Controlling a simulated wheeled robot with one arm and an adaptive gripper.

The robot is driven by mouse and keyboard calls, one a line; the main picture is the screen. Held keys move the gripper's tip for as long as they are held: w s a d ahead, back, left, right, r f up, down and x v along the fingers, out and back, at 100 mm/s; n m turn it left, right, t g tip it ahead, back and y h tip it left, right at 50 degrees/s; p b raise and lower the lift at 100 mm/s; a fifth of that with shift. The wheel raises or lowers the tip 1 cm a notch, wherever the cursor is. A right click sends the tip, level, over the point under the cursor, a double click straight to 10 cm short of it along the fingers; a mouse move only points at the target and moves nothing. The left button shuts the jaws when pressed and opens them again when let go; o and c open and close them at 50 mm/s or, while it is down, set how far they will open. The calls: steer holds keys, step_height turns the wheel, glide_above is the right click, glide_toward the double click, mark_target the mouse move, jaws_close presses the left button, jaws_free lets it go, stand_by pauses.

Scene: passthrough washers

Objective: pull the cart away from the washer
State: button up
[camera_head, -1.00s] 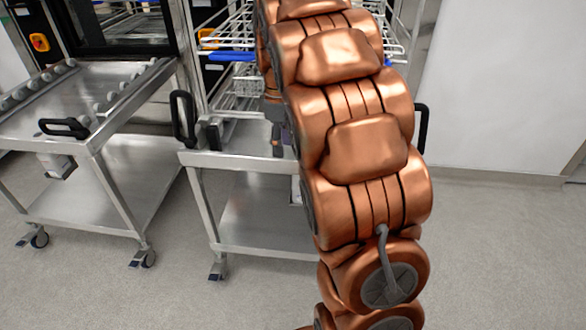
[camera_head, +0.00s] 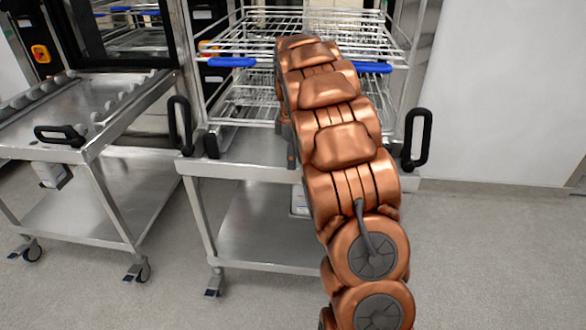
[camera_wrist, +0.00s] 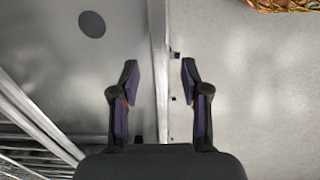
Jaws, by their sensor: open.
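A steel cart (camera_head: 240,174) stands in the middle of the head view, with black upright handles at its left (camera_head: 180,125) and right (camera_head: 417,138). A wire rack (camera_head: 250,100) with blue grips is on or just behind its top. In the wrist view, my gripper (camera_wrist: 159,80) is open and empty. A steel edge (camera_wrist: 158,40) runs between its fingers, apparently the cart's, with no clear contact. My copper arm hides most of the gripper and the cart's middle in the head view. A washer with a dark glass front (camera_head: 125,35) is at the back left; what stands directly behind the rack is largely hidden.
A second steel cart (camera_head: 110,110) with a black handle stands close at the left. A white wall (camera_head: 500,90) is at the right. The grey floor (camera_head: 490,260) is clear at the front right.

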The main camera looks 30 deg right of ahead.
mark_target(302, 182)
steer(key=shift+f, duration=2)
jaws_close()
